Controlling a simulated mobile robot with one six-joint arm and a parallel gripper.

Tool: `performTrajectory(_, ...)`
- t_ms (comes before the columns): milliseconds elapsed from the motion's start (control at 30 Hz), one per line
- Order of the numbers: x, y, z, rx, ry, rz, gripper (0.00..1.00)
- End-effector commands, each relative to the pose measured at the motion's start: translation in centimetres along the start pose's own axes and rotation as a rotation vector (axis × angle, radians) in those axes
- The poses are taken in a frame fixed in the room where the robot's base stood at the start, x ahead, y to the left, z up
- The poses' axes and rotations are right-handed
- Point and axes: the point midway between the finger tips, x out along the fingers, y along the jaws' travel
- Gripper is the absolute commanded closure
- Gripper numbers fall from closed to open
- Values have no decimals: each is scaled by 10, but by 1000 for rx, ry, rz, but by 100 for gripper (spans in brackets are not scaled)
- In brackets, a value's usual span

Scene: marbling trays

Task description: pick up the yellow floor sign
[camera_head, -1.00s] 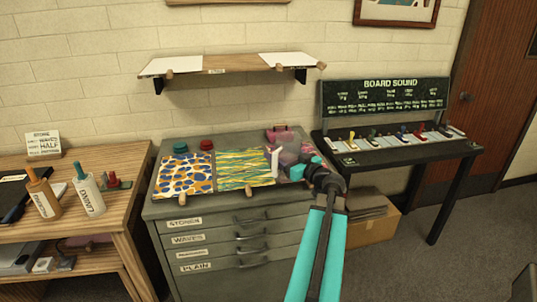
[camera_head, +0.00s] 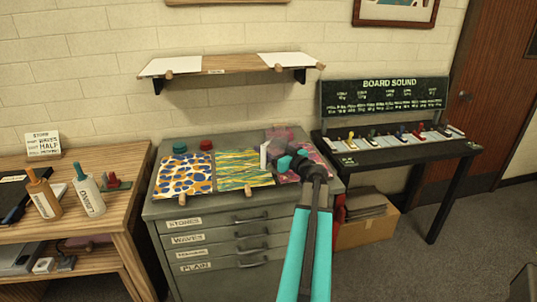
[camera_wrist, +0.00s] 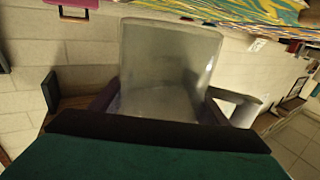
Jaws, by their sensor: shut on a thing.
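No yellow floor sign shows in either view. My gripper (camera_head: 284,161) is over the right part of the grey drawer cabinet's top, in front of the marbled sheets. In the wrist view, its dark fingers are shut on a see-through greyish vessel (camera_wrist: 168,65) with a pale bar at its side. In the head view, a white upright piece (camera_head: 264,155) shows just left of the fingertips. The clear body is hard to make out there.
The drawer cabinet (camera_head: 215,225) bears a blue-spotted sheet (camera_head: 184,175), a yellow-green sheet (camera_head: 243,169) and a pink sheet partly hidden by my gripper. A wooden table (camera_head: 105,222) with bottles stands left. A black table (camera_head: 400,155) and cardboard box (camera_head: 365,232) stand right.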

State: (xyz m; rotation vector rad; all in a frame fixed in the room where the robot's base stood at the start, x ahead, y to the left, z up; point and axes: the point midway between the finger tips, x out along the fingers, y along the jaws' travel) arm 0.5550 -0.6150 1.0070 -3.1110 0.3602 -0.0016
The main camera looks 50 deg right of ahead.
Motion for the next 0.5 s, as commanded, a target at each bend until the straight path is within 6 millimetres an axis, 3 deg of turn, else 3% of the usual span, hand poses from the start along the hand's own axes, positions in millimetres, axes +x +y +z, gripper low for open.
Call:
performTrajectory(167, 15, 2, 1, 1, 0, -2, 57)
performTrajectory(500, 12, 1, 35, 0, 0, -1, 57)
